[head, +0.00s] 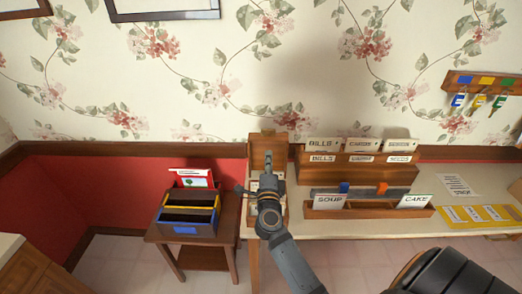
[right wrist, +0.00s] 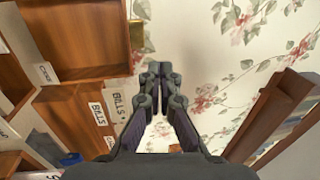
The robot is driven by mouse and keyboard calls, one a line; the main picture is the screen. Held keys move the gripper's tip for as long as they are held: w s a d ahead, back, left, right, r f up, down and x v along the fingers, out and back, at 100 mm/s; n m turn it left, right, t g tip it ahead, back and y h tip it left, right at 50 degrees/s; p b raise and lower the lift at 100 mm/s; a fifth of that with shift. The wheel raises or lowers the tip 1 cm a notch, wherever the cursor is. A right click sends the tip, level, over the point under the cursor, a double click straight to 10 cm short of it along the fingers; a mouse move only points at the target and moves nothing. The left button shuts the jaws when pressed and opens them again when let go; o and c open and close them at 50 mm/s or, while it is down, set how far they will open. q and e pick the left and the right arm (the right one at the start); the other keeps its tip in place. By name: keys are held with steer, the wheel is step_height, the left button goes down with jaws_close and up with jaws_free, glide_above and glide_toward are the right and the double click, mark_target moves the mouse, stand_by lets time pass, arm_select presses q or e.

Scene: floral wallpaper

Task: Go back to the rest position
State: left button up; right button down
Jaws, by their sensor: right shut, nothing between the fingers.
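My right gripper (head: 268,157) is shut and empty. In the head view it is raised in front of an open wooden box (head: 267,141) at the left end of the long table, and it hides part of that box. In the right wrist view its fingers (right wrist: 153,72) are together, pointing towards the wallpapered wall, with nothing between them. My right arm comes up from the bottom of the head view. My left gripper does not show in either view.
The long table (head: 365,228) carries a wooden rack (head: 360,172) labelled BILLS and a lower holder (head: 366,212) with SOUP and CAKE cards. A small table (head: 205,255) with a coloured file box (head: 190,212) stands left. Key hooks (head: 485,82) hang right.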

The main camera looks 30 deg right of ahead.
steer(key=s+a+r+n+t+y, duration=0.1)
steer(key=a+r+n+t+y, duration=0.15)
steer(key=a+n+y, duration=1.15)
steer(key=s+a+f+n+g+y, duration=0.2)
steer(key=s+a+f+n+g, duration=0.35)
steer(key=f+n, duration=0.3)
steer(key=s+d+f+n+g+h, duration=0.1)
steer(key=s+d+f+g+h, duration=0.3)
steer(key=s, duration=0.5)
steer(key=s+d+f+n+g+h, duration=0.2)
steer(key=s+d+f+g, duration=0.4)
steer(key=s+f, duration=0.15)
steer(key=s+d+f+g, duration=0.1)
steer(key=s+d+f, duration=0.1)
steer(key=f, duration=1)
steer(key=s+d+f+g, duration=0.1)
steer(key=d+f, duration=0.1)
steer(key=f, duration=1.1)
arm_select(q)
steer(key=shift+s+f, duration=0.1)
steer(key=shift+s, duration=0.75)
arm_select(e)
steer(key=s+f, duration=1.7)
steer(key=s, duration=0.2)
steer(key=shift+s+d+m+g+h, duration=0.15)
steer(key=shift+d+m+g+h, duration=0.15)
steer(key=shift+d+m+g, duration=0.1)
